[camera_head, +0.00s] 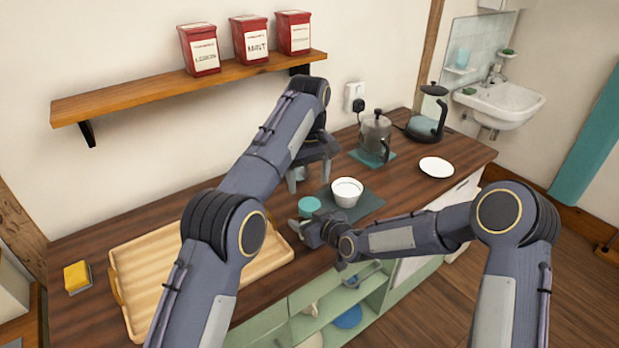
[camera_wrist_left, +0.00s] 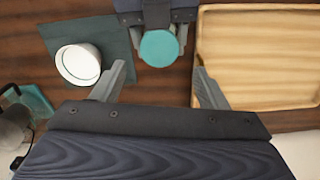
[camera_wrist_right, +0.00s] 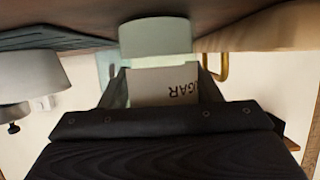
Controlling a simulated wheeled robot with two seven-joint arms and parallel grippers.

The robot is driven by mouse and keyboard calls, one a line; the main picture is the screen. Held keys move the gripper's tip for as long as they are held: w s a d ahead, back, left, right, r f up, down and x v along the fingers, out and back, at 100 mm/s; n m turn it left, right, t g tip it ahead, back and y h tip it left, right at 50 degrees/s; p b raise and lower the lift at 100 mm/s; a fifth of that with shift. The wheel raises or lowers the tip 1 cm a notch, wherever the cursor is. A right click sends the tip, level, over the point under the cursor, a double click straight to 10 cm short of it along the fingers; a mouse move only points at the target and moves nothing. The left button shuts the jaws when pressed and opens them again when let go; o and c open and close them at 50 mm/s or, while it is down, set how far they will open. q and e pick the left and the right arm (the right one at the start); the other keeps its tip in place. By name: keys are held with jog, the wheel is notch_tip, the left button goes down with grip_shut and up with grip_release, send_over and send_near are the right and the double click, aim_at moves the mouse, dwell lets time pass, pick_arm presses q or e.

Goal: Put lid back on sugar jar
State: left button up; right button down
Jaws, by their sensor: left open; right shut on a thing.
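The sugar jar (camera_wrist_right: 160,88), with an upside-down "SUGAR" label in the right wrist view, sits between the fingers of my right gripper (camera_wrist_right: 160,80), which is shut on it. Its round teal top (camera_head: 309,205) shows in the head view and the left wrist view (camera_wrist_left: 159,48). I cannot tell whether that top is the lid or the open mouth. My left gripper (camera_head: 308,181) is open behind the jar, fingers pointing down. In the left wrist view its fingertips (camera_wrist_left: 160,75) are apart with nothing gripped between them. I cannot make out a separate lid.
A white bowl (camera_head: 347,191) stands on a dark mat (camera_head: 372,206) right of the jar. A wooden tray (camera_head: 150,262) lies left. A French press (camera_head: 374,138), kettle (camera_head: 427,115) and white plate (camera_head: 436,167) stand farther right. A shelf (camera_head: 150,98) with red tins hangs above.

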aim_at(309, 204)
pick_arm(q)
jog(key=shift+d+r+n, duration=0.1)
jog(key=shift+r+n, duration=0.55)
jog(key=shift+n, duration=0.25)
jog(key=shift+f, duration=4)
jog(key=c, duration=1)
jog(key=m, duration=0.6)
jog(key=shift+m, duration=0.3)
